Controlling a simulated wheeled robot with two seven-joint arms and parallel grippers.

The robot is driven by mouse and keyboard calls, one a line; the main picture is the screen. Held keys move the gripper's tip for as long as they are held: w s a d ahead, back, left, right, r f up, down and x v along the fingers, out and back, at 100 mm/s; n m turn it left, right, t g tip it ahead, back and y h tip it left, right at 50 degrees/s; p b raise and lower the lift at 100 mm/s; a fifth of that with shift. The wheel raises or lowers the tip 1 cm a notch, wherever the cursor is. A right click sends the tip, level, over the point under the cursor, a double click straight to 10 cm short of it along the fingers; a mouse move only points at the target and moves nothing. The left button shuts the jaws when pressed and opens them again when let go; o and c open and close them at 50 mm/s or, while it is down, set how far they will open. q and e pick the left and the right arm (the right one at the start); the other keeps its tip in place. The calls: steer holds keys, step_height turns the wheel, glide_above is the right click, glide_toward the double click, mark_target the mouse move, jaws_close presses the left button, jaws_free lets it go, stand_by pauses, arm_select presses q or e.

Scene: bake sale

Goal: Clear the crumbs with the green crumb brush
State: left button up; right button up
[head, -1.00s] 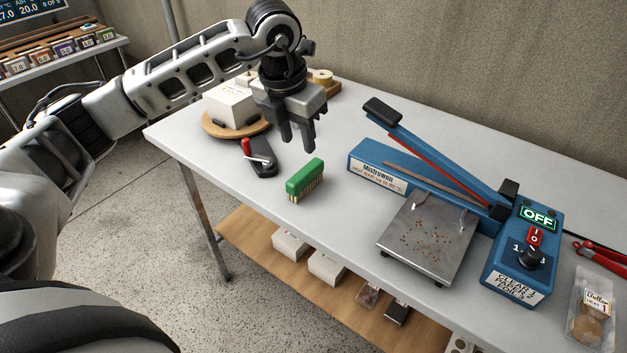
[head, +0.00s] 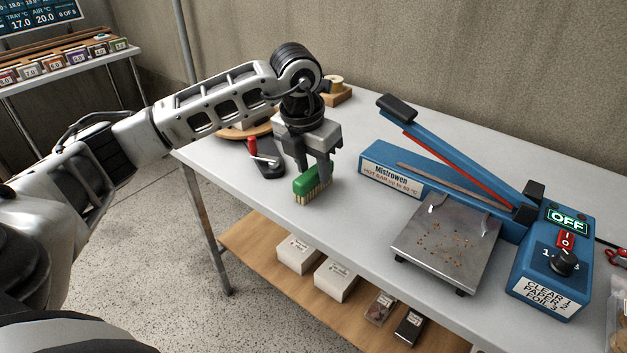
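The green crumb brush (head: 306,186) stands bristles down on the grey table, left of the blue sealer. My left gripper (head: 314,182) is lowered over it, with one finger on each side of its green back. I cannot tell whether the fingers touch the brush. Brown crumbs (head: 447,247) lie scattered on the metal plate (head: 423,261) in front of the sealer. My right gripper is not in view.
The blue sealer (head: 381,172) has its lever arm raised, and its sign reads OFF. A black tool with a red handle (head: 253,146) lies just left of the brush. A round wooden board (head: 225,134) is behind my arm. White boxes (head: 297,254) sit on the lower shelf.

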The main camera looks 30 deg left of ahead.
mark_target(313, 171)
arm_select(q)
steer(key=c, duration=0.7)
steer(key=shift+w+p+v, duration=0.2)
steer(key=shift+p+v, duration=0.55)
steer(key=shift+v, duration=0.25)
steer(key=shift+w+p+v, duration=0.15)
steer(key=shift+p+v, duration=0.4)
steer(key=shift+v, duration=0.2)
steer(key=shift+w+p+v, duration=0.15)
steer(key=shift+p+v, duration=0.4)
steer(key=shift+v, duration=0.25)
steer(key=shift+r, duration=0.1)
